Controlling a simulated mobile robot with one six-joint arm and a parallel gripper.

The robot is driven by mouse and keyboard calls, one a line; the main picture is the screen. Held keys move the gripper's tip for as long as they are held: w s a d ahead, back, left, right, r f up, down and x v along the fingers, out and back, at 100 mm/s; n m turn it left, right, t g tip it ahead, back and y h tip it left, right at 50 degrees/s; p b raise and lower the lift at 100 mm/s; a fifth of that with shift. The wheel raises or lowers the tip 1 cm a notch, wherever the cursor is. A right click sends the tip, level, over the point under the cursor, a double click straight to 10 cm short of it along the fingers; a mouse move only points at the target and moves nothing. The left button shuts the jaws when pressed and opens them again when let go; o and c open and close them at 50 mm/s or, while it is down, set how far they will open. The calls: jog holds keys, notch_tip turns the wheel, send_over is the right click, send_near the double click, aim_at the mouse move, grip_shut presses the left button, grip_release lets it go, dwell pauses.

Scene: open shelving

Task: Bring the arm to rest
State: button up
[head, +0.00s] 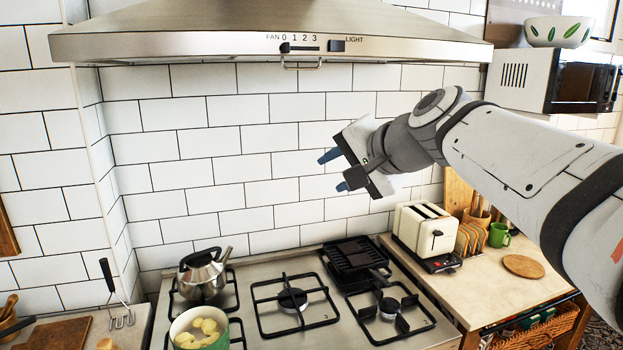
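My gripper (335,170) is in the upper middle of the head view, in the air above the back of the stove and in front of the white tiled wall. My arm reaches in from the right edge, over the right counter. The two dark fingers point left and stand apart, with a gap between them. Nothing shows between the fingers. The gripper is below the range hood (270,45) and touches nothing that I can see.
The stove (255,340) bears a kettle (203,275), a pot with yellowish pieces (198,330) and a black grill pan (354,256). A toaster (425,232), green mug (499,235) and round board (523,266) stand on the right counter. A microwave (520,78) with a bowl (558,32) is upper right.

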jog(key=s+d+f+n+g+h, duration=0.2)
jog(key=s+f, duration=0.4)
jog(key=f, duration=0.3)
jog(key=s+d+f+n+g+h, duration=0.2)
jog(key=s+d+f, duration=0.3)
jog(key=s+f, duration=0.2)
jog(key=s+d+f+n+g+h, duration=0.2)
jog(key=s+f, duration=0.4)
jog(key=f, duration=0.6)
jog(key=shift+s+d+n+h, duration=0.15)
jog(key=shift+d+n+h, duration=0.15)
jog(key=shift+d+h, duration=0.4)
